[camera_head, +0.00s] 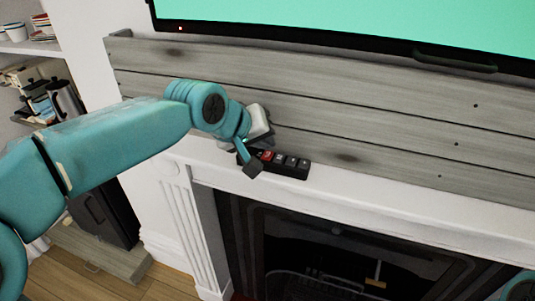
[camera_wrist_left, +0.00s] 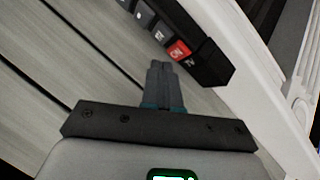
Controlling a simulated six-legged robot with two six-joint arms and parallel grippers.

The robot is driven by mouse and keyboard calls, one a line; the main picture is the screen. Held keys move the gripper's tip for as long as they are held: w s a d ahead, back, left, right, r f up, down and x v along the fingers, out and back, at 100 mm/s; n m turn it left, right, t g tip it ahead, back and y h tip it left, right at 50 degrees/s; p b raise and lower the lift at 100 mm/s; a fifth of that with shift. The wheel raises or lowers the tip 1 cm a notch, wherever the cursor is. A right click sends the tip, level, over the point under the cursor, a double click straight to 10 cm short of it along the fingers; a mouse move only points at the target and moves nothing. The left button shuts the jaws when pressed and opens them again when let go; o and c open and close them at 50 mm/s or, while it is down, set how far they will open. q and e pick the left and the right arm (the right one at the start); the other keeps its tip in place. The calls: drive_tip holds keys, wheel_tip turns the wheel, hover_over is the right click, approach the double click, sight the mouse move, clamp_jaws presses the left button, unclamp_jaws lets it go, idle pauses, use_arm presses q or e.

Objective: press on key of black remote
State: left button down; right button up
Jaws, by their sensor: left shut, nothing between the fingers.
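The black remote (camera_head: 291,165) lies on the white mantel ledge against the grey planks. It has a row of square keys, one of them red (camera_head: 267,156). In the left wrist view the remote (camera_wrist_left: 210,66) crosses the top, with its red key (camera_wrist_left: 178,50) near its lower right end. My left gripper (camera_head: 253,169) is shut and empty, and in the head view its tip covers the remote's left end. In the left wrist view its closed fingertips (camera_wrist_left: 160,66) show just below the red key; I cannot tell whether they touch the remote.
A screen (camera_head: 380,22) showing plain green hangs above the planks (camera_head: 330,85). The white mantel ledge (camera_head: 400,195) is clear to the right of the remote. A dark fireplace (camera_head: 330,250) is below. Shelves with cups (camera_head: 42,28) stand at the left.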

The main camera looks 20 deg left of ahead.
sight(264, 156)
use_arm(q)
drive_tip(key=shift+f+b, duration=0.3)
drive_tip(key=shift+f, duration=0.1)
drive_tip(key=shift+f+b, duration=0.3)
drive_tip(key=shift+f, duration=0.1)
idle(0.4)
drive_tip(key=shift+r, duration=0.1)
drive_tip(key=shift+r+p, duration=0.65)
drive_tip(key=shift+r, duration=0.1)
wheel_tip(264, 156, up, 5)
drive_tip(key=p, duration=0.4)
idle(1.0)
